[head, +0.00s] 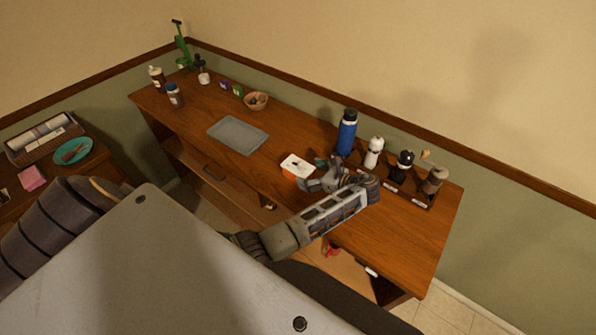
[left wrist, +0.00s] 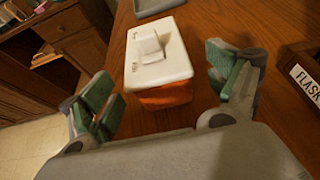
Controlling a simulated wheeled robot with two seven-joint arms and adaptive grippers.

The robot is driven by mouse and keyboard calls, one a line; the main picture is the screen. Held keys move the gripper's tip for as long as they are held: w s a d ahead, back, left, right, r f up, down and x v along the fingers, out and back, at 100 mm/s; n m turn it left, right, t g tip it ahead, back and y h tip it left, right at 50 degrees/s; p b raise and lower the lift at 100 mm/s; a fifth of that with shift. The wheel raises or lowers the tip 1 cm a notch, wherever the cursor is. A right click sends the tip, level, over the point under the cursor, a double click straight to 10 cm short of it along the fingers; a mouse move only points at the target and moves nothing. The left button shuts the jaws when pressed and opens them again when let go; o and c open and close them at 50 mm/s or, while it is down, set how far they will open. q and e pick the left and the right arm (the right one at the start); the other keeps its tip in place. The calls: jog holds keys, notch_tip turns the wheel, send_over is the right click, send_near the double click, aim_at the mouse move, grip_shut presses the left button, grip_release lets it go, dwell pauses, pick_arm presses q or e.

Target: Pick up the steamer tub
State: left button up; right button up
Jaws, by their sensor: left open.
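The steamer tub appears to be the small box with a white lid and orange body (head: 297,165), upright on the wooden counter. In the left wrist view the tub (left wrist: 158,58) shows its white lid, with a raised tab, and orange side. My left gripper (head: 316,174) is just right of the tub in the head view. In the left wrist view its green-padded fingers are spread wide, one on each side of the tub's near end, with gaps and nothing held. My right gripper is not in view.
A blue flask (head: 347,133), a white bottle (head: 374,152) and dark grinders (head: 403,165) stand in a row behind the gripper. A label reading FLASK (left wrist: 306,84) is close to the right finger. A grey tray (head: 238,135) and wooden bowl (head: 256,101) lie farther left.

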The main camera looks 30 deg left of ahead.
aim_at(299, 168)
pick_arm(q)
jog(key=shift+a+f, duration=0.1)
jog(key=shift+a, duration=0.1)
jog(key=shift+r+p+x, duration=0.2)
jog(key=shift+p+x, duration=0.4)
jog(key=shift+x, duration=2.05)
jog(key=shift+s, duration=0.1)
jog(key=c, duration=1.2)
jog(key=shift+r, duration=0.1)
jog(key=shift+r, duration=4.9)
jog(key=shift+c, duration=0.2)
